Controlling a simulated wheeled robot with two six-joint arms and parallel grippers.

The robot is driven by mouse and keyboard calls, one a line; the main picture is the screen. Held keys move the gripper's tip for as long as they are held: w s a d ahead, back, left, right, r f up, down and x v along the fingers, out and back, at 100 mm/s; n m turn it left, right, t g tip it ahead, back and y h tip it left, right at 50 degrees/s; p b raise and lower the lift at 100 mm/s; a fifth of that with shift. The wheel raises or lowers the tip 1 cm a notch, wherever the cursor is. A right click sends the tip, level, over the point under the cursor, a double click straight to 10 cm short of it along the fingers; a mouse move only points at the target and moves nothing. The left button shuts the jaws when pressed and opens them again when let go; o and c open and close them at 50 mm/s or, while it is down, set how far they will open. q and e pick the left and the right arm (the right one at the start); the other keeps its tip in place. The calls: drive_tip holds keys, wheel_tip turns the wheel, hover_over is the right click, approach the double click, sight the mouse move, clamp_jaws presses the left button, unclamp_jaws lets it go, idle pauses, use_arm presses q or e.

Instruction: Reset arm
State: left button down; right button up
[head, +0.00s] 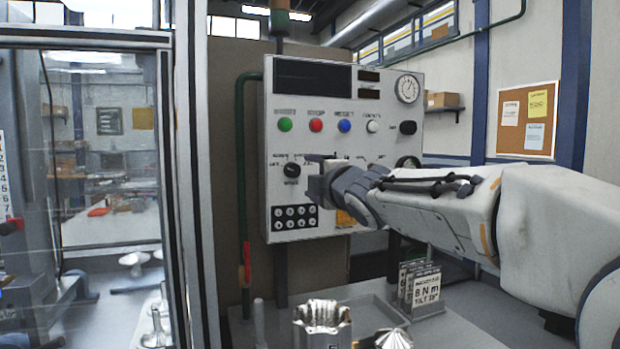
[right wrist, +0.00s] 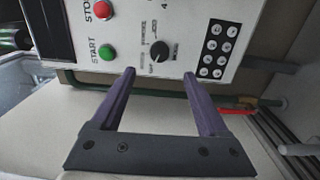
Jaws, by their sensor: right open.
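The grey control panel (head: 330,102) stands upright in the middle of the head view. It bears a green start button (head: 285,124), a red stop button (head: 316,125), a blue reset button (head: 344,126), a white button (head: 373,126) and a black rotary knob (head: 291,170). My right gripper (head: 314,180) is in front of the panel's lower half, to the right of the knob. In the right wrist view its two fingers (right wrist: 160,73) are apart and empty. The knob (right wrist: 159,50) shows just beyond the gap between the fingertips. My right arm hides part of the panel's lower right. My left gripper is not in view.
A glass-doored machine enclosure (head: 185,190) stands at the left. A green pipe (head: 240,160) runs beside the panel.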

drive_tip(key=s+a+f+m+g+h+p, duration=0.25)
drive_tip(key=s+f+m+g+p, duration=0.6)
drive_tip(key=s+f, duration=0.85)
drive_tip(key=s+d+f+m+g+p, duration=0.1)
drive_tip(key=s+f+m+g, duration=0.1)
drive_tip(key=s, duration=0.5)
drive_tip(key=s+d+f+m+g+h+p, duration=0.1)
drive_tip(key=s+f+m+g, duration=0.1)
drive_tip(key=s, duration=0.6)
drive_tip(key=s+d+f+m+g+h+p, duration=0.1)
drive_tip(key=s+f+m+g, duration=0.1)
drive_tip(key=s+f+g, duration=0.2)
drive_tip(key=s+f, duration=0.2)
drive_tip(key=s, duration=0.1)
drive_tip(key=shift+s+d+g, duration=0.3)
drive_tip(key=shift+s+g, duration=0.05)
